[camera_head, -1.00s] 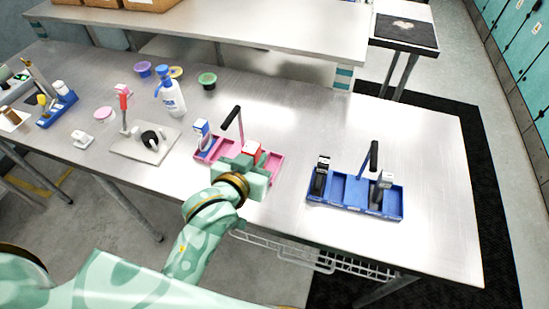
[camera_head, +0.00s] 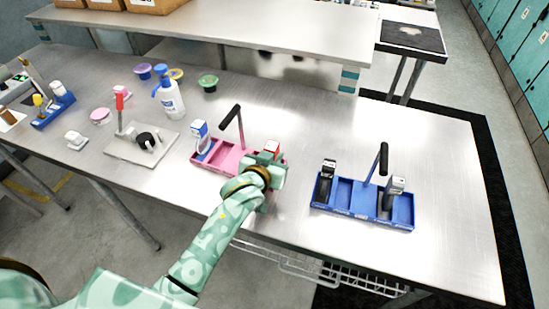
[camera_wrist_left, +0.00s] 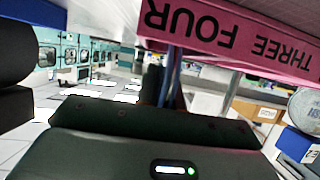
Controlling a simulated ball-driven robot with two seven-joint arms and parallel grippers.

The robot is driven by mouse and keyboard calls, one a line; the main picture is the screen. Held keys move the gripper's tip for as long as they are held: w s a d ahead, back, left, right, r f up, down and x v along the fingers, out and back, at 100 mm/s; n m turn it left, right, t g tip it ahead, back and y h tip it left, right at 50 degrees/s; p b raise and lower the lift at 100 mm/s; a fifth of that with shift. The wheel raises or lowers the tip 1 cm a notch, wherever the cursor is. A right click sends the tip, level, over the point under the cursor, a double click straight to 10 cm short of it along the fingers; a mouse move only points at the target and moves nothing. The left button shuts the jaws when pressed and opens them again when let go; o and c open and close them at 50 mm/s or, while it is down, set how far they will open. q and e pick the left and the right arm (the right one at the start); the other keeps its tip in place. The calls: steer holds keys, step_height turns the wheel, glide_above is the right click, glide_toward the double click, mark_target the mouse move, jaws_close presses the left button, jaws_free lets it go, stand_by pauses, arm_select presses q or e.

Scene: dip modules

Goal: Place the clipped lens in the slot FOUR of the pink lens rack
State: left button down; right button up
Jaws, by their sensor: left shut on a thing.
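The pink lens rack (camera_head: 232,161) stands on the steel table with a dark upright handle. In the left wrist view, its pink wall (camera_wrist_left: 235,38) shows the labels FOUR and THREE upside down. My left gripper (camera_head: 273,168) is at the rack's right end and covers part of it. A blue-and-white clipped lens (camera_head: 200,136) stands at the rack's left end. My right gripper is not in view.
The table's right part is clear.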

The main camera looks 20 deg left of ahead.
arm_select(q)
steer(key=c, duration=1.5)
jaws_free()
steer(key=shift+r, duration=0.15)
steer(key=p+v, duration=0.3)
steer(key=v, duration=0.9)
